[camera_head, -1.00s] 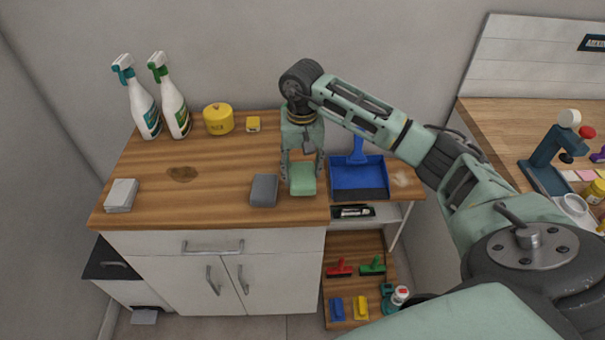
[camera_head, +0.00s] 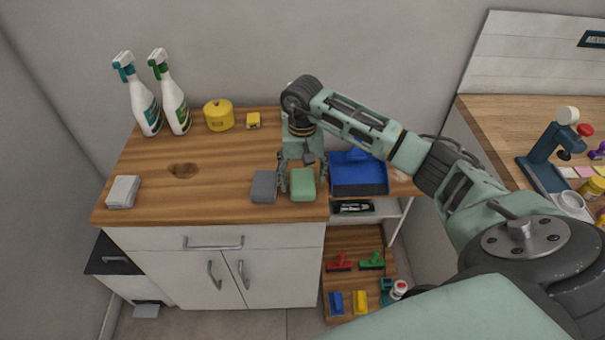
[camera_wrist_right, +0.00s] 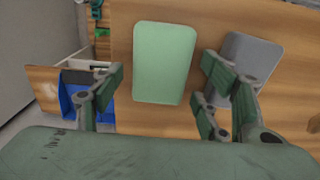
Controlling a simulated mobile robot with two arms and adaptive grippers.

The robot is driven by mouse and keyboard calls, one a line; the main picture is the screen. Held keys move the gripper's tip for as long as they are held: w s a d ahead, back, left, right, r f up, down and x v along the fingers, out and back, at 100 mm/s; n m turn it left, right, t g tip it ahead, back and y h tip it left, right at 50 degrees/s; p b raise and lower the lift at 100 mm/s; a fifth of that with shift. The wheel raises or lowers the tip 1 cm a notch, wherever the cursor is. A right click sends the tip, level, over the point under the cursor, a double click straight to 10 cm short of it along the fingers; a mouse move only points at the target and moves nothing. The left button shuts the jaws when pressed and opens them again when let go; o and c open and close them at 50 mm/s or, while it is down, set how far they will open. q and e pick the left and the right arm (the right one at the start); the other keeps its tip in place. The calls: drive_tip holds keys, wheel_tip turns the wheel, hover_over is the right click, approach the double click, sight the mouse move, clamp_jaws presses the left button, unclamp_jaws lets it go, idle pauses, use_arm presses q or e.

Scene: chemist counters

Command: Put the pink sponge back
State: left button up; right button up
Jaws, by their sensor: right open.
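No pink sponge can be made out in either view. A light green sponge-like block (camera_head: 303,187) lies on the wooden counter near its front right edge. It also shows in the right wrist view (camera_wrist_right: 163,65). My right gripper (camera_head: 302,178) is over it, open, with one finger on each side; the wrist view shows a gap between each finger and the block. A grey block (camera_head: 264,188) lies just left of the green one, close to one finger (camera_wrist_right: 245,70). My left gripper is not in view.
A blue dustpan (camera_head: 357,175) lies right of my gripper. A pale block (camera_head: 123,191) lies at the counter's left. Two spray bottles (camera_head: 145,108), a yellow tin (camera_head: 219,115) and a small yellow box (camera_head: 253,121) stand at the back. The counter's middle is clear.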

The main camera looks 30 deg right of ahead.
sight(302, 178)
drive_tip(key=shift+r, duration=0.4)
wheel_tip(302, 178, up, 12)
drive_tip(key=b, duration=0.3)
drive_tip(key=shift+f, duration=0.25)
